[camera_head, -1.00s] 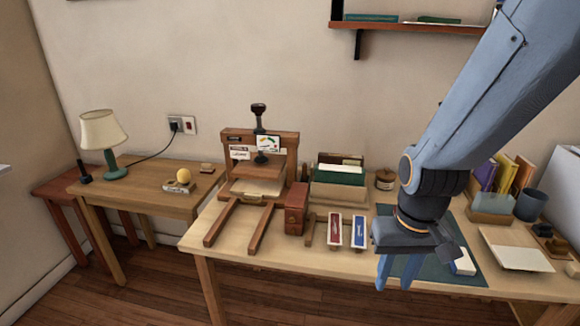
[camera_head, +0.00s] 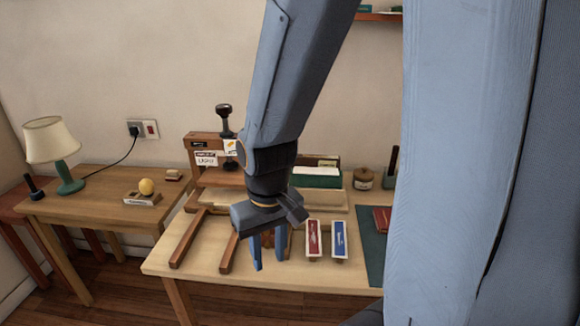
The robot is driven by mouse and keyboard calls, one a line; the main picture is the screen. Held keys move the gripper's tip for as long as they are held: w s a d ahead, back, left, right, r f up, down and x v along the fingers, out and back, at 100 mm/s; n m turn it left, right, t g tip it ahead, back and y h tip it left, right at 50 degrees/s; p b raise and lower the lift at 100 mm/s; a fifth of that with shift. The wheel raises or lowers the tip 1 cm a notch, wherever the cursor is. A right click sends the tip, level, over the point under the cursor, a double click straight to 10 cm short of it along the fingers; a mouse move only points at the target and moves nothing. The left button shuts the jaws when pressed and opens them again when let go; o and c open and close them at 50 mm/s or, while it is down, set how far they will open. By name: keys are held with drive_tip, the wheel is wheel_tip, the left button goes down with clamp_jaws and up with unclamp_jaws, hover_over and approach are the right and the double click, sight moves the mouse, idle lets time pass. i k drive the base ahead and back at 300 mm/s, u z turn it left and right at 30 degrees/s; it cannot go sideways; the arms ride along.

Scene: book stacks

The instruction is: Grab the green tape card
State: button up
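I cannot make out a green tape card in this view. A red card (camera_head: 313,238) and a blue card (camera_head: 339,239) stand side by side on the long workbench (camera_head: 210,265). My gripper (camera_head: 269,262) hangs to the left of the red card, pointing down over the bench's front part. Its two blue fingers are apart, and I see nothing held between them. My gripper and arm hide the spot just left of the red card and part of the wooden press (camera_head: 203,143) behind.
Behind the cards are a box of green folders (camera_head: 316,178) and a small round pot (camera_head: 363,178). My arm's large link covers the right side.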

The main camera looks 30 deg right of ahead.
sight(307, 170)
drive_tip(key=z, duration=0.4)
drive_tip(key=i, duration=0.95)
drive_tip(key=z, duration=0.75)
